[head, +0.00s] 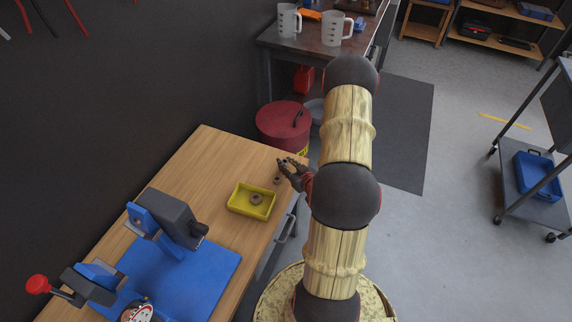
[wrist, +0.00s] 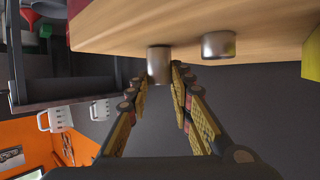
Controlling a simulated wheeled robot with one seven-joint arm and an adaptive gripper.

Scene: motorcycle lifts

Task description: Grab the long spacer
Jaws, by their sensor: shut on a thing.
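The long spacer (wrist: 158,66) is a grey metal cylinder, the longer of two in the wrist view. It stands at the wooden bench top, between the two fingertips of my gripper (wrist: 160,76). My gripper is shut on it near the finger ends. In the head view my gripper (head: 290,165) is low over the bench's right edge, and its fingers largely hide the long spacer. A shorter, wider spacer (wrist: 218,45) sits beside it on the bench; it also shows in the head view (head: 277,180), just below the fingers.
A yellow tray (head: 233,205) with a ring-shaped part (head: 257,198) stands close by on the wooden bench (head: 207,150). A blue mat (head: 205,275) with a grey-and-blue vise (head: 170,220) lies nearer. A red drum (head: 280,122) stands beyond the bench end.

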